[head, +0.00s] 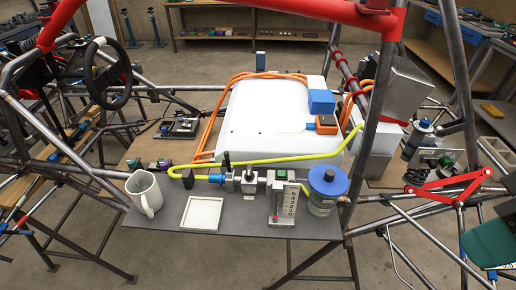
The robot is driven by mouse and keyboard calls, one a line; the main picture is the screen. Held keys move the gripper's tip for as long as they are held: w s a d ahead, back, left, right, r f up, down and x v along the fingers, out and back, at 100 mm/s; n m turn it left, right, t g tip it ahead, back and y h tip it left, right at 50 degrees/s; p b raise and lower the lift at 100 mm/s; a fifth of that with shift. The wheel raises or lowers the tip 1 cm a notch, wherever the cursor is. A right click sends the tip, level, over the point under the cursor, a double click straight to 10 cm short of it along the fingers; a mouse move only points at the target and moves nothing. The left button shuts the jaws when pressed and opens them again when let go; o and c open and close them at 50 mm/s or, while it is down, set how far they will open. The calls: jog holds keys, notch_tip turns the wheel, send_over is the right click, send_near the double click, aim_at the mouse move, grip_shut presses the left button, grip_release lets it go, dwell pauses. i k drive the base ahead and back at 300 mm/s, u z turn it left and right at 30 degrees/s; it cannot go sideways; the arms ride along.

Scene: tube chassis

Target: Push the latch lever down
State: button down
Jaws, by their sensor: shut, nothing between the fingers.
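I cannot clearly pick out a latch lever. A small upright black handle (226,160) stands on a metal fitting (247,182) near the middle of the grey shelf. To its right is a grey box with a marked white face and a green part (283,203); whether it carries a lever is too small to tell. My gripper is not in view.
A white mug (145,192) and a white square tray (202,213) stand left of the fitting. A blue-lidded jar (323,190) is at its right. A yellow-green hose (290,159) runs behind. Red tube (330,10) and dark frame tubes cross overhead and right.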

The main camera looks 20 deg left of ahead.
aim_at(227, 163)
jog(key=z, duration=0.1)
jog(key=i, duration=0.05)
jog(key=u, duration=1.3)
